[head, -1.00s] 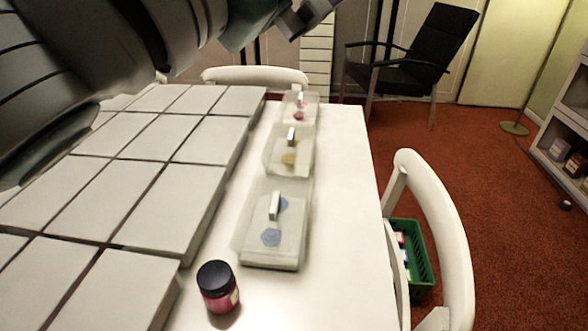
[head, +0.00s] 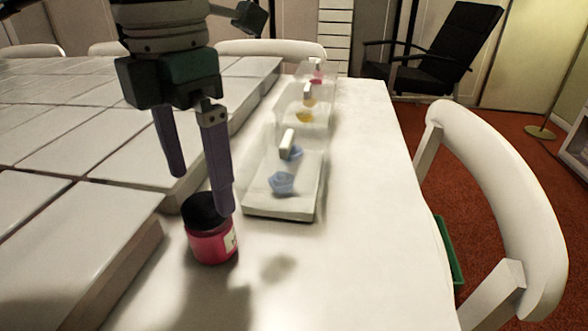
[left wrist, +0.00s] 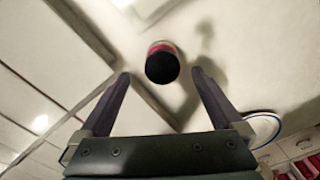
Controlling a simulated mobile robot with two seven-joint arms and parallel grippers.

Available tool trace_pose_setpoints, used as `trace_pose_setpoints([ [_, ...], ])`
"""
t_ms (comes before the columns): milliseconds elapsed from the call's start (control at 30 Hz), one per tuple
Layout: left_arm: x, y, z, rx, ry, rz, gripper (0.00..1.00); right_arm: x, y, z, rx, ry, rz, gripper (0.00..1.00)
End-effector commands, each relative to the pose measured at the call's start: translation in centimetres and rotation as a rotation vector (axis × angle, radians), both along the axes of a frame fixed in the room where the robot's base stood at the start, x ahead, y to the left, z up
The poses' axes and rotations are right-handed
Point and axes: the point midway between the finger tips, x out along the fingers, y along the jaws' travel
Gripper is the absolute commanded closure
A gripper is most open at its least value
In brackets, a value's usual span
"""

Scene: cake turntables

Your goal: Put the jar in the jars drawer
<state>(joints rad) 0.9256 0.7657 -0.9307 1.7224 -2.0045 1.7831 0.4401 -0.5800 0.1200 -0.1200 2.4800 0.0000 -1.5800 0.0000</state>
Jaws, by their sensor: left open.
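The jar (head: 215,245) is short, with red contents, a black lid and a pale label. It stands upright on the white table beside the grey slabs. My left gripper (head: 198,193) comes down over it from above, open; one purple finger overlaps the lid in the head view. In the left wrist view the jar's black lid (left wrist: 162,67) shows between and slightly beyond the open fingertips (left wrist: 161,74). I cannot tell whether a finger touches it. I cannot make out which drawer is the jars drawer. My right gripper is not in view.
Clear-covered trays with blue (head: 283,205), yellow (head: 305,120) and red pieces line the table behind the jar. Large grey slabs (head: 75,235) fill the left. The table's right strip (head: 375,220) is clear. A white chair (head: 500,170) stands at the right edge.

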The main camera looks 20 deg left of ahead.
Motion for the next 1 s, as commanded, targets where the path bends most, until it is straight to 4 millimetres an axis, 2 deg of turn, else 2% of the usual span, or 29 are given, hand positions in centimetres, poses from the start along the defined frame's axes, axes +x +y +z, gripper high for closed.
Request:
trace_pose_setpoints([
  [100, -0.1, -0.1, -2.2, -0.002, 0.005, 0.0, 0.0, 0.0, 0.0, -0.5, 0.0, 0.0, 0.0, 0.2],
  [267, -0.1, -0.1, -4.1, -0.004, 0.003, -0.002, 0.0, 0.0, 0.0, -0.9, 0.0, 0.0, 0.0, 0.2],
  [500, -0.2, -0.3, -7.7, -0.005, 0.003, -0.003, 0.0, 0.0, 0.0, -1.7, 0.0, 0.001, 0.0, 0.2],
  [800, -0.1, -0.2, -8.2, -0.005, 0.001, -0.004, 0.0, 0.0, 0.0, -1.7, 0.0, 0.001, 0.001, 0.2],
  [1000, -0.1, -0.2, -8.2, -0.005, 0.0, -0.004, 0.21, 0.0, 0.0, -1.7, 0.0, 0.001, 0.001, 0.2],
])
